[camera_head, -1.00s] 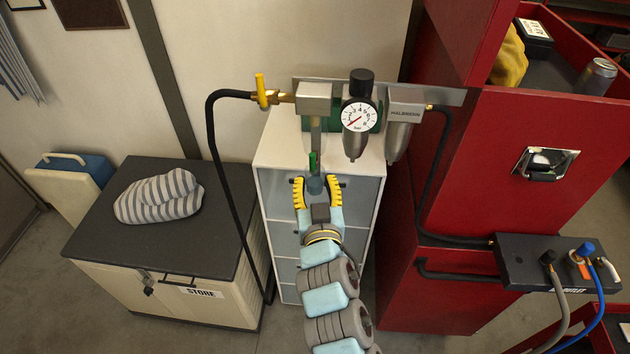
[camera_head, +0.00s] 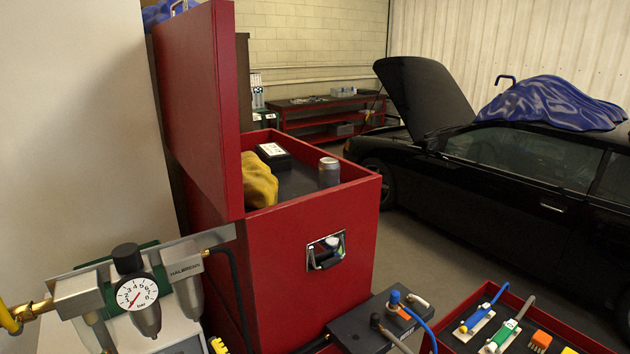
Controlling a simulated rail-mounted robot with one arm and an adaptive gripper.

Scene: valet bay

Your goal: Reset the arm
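Only a small yellow piece of my gripper (camera_head: 217,345) shows at the bottom edge, below the filter unit. The rest of my gripper and arm is out of view, and I cannot tell whether it is open or shut. The air regulator with its round dial gauge (camera_head: 137,293) and black knob stands at the lower left. A grey filter bowl (camera_head: 188,295) hangs beside it. A yellow valve handle (camera_head: 9,318) is at the far left edge, partly cut off.
A red tool chest (camera_head: 300,260) with raised lid (camera_head: 197,110) holds a yellow cloth (camera_head: 259,181), a black box (camera_head: 273,156) and a can (camera_head: 329,172). A black manifold block (camera_head: 360,325) and a red tray (camera_head: 460,310) sit lower right. A black car (camera_head: 540,180) stands behind, hood up.

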